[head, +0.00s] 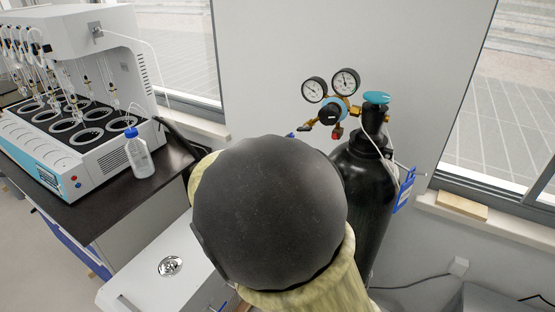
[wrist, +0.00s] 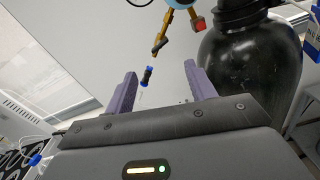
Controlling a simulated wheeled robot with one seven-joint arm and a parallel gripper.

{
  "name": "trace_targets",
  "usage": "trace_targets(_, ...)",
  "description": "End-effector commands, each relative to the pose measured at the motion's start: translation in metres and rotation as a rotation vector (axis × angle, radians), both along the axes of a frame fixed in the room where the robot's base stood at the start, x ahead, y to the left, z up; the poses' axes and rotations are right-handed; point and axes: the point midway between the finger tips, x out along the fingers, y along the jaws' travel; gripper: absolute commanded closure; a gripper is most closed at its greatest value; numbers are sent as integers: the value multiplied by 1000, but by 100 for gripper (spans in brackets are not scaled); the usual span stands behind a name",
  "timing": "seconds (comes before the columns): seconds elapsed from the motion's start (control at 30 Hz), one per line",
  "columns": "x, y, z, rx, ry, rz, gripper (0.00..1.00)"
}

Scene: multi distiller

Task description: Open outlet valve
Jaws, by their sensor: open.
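A black gas cylinder (head: 370,200) stands upright in the head view, with a teal handwheel (head: 376,97) on top. Its brass regulator (head: 352,110) carries two round gauges, a blue-and-black knob (head: 331,111) and a red part (head: 337,132). I cannot tell for certain which part is the outlet valve. My gripper (wrist: 160,72) is open and empty. The blue-ended piece appears between its fingertips, seemingly beyond them. My arm hides the gripper in the head view.
The cylinder body (wrist: 252,65) is close on the right of my fingers in the wrist view. A dark bench (head: 110,190) on the left holds a white distiller (head: 75,95) and a blue-capped bottle (head: 138,157). A wall and windows are behind.

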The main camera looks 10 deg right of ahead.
Motion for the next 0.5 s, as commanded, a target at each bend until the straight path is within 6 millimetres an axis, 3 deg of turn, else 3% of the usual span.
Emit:
trace_targets(0.13,-11,8,0,1,-1,0,45)
trace_targets(0.4,-12,8,0,0,0,-1,45)
trace_targets(0.5,-12,8,-1,4,4,-3,62)
